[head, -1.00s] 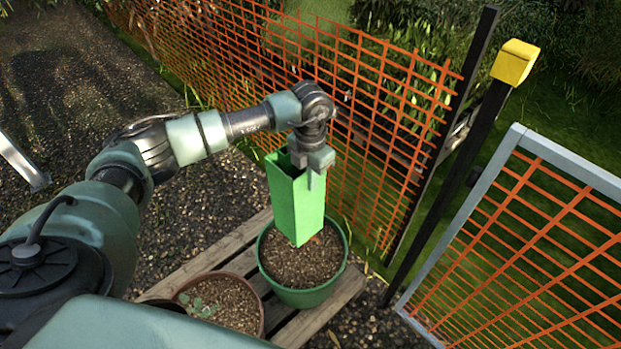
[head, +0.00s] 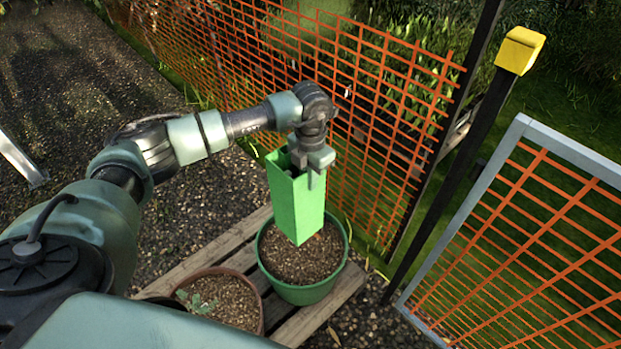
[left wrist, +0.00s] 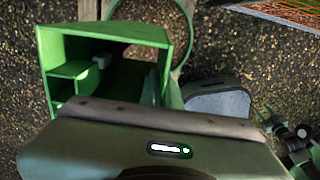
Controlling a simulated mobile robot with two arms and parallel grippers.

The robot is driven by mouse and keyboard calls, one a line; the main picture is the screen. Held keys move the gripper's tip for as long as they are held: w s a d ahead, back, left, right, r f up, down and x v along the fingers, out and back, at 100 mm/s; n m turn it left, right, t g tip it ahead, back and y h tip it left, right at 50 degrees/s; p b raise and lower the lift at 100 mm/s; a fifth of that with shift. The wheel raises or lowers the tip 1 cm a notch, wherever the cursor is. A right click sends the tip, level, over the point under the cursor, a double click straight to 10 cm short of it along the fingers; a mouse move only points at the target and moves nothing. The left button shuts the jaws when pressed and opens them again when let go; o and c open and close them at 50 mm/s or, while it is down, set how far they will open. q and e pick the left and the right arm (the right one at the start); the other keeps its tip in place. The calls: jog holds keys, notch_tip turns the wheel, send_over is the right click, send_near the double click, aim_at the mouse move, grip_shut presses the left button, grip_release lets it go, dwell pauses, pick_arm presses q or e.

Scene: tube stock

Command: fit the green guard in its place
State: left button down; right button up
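The green guard (head: 296,203) is a tall, square, open-topped tube, standing close to upright over the soil of a green pot (head: 303,294). Its lower end shows against the soil; I cannot tell whether it touches. My left gripper (head: 311,172) is at the guard's top edge, shut on its wall. In the left wrist view the guard (left wrist: 105,35) opens towards the camera, with inner ledges or dividers, and part of the pot's rim (left wrist: 188,45) curves behind it. The guard hides part of the soil and anything inside it.
A brown pot (head: 262,318) with a small grey-green plant stands left of the green pot, on a wooden pallet (head: 342,294). Orange mesh fence (head: 350,110) rises behind. A black post with a yellow cap (head: 520,50) and a grey-framed mesh panel (head: 520,235) stand right.

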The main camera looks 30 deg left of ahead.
pick_arm(q)
notch_tip(320, 180, down, 7)
jog(key=b, duration=0.5)
jog(key=shift+a, duration=0.2)
pick_arm(e)
jog(key=shift+s+f, duration=0.1)
jog(key=shift+f, duration=2.3)
pick_arm(q)
jog(key=shift+f, duration=0.2)
pick_arm(e)
jog(key=shift+a+f, duration=0.1)
